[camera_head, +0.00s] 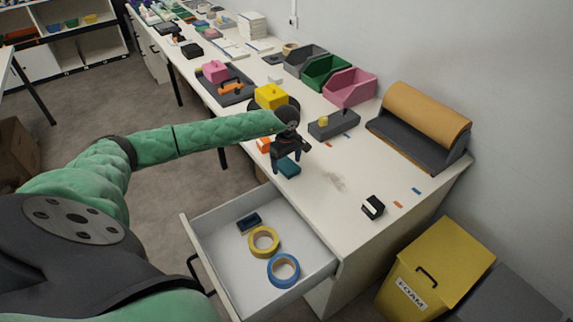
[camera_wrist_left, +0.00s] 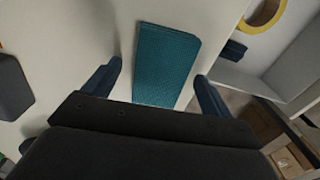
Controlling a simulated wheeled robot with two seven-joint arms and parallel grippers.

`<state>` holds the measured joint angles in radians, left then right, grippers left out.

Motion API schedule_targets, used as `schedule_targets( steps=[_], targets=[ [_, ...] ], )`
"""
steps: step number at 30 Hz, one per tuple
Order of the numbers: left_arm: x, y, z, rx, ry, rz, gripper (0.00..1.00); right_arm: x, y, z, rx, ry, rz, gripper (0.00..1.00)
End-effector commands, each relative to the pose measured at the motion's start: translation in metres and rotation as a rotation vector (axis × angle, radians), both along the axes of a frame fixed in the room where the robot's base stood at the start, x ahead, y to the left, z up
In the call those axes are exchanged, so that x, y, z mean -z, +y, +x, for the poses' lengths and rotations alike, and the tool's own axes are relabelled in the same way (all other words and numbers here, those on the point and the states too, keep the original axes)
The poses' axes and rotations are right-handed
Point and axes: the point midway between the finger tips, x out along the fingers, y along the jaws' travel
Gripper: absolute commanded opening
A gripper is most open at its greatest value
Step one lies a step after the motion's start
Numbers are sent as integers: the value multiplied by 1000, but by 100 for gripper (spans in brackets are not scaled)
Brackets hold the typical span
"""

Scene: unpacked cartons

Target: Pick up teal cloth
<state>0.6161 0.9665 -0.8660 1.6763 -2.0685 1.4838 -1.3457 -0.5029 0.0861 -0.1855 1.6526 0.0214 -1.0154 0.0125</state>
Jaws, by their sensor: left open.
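The teal cloth (camera_head: 288,167) is a small folded rectangle lying on the white table near its front edge. In the left wrist view the cloth (camera_wrist_left: 166,64) lies flat between my two fingers, with a gap on either side. My left gripper (camera_head: 286,164) is open and empty, pointing down just above the cloth. In the left wrist view my left gripper (camera_wrist_left: 158,82) has its fingers on both sides of the cloth; contact cannot be made out. My right gripper is in neither view.
An open drawer (camera_head: 217,218) below holds yellow tape (camera_head: 263,241), blue tape (camera_head: 284,270) and a dark blue item (camera_head: 249,223). Behind the gripper stand a yellow box (camera_head: 271,96) and a grey block (camera_head: 333,124).

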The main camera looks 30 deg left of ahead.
Motion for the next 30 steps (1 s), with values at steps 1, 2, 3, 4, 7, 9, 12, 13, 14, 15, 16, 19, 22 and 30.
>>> schedule_targets(
  steps=[1, 2, 3, 4, 7, 9, 12, 13, 14, 15, 16, 19, 22, 30],
  targets=[
    [1, 0, 0, 0, 0, 0, 85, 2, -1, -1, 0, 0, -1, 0],
    [2, 0, 0, 0, -1, 0, 85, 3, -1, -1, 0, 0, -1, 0],
    [3, 0, 0, 0, -1, 0, 85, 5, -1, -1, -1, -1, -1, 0],
    [3, 0, 0, 0, -1, 0, 85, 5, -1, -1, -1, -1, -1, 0],
    [4, 0, 0, 1, -1, 0, 85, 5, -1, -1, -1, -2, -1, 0],
    [4, 0, 0, 0, -1, 0, 85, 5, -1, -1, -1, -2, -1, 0],
    [4, 0, 0, 0, -1, 0, 67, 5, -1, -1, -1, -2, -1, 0],
    [4, 0, 0, 0, -1, 0, 61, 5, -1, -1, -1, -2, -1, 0],
    [4, 0, 0, 0, -1, 0, 55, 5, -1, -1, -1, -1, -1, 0],
    [4, 0, 0, 0, -1, 0, 47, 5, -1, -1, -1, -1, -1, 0],
    [3, 0, 0, 0, -1, 0, 41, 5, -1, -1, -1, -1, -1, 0],
    [3, 0, 0, 0, -1, 0, 36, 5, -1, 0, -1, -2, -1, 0],
    [3, 0, 0, 0, -1, 0, 36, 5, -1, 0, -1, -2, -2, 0],
    [-3, 0, 0, 0, -1, 1, 36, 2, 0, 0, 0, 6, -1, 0]
  ],
)
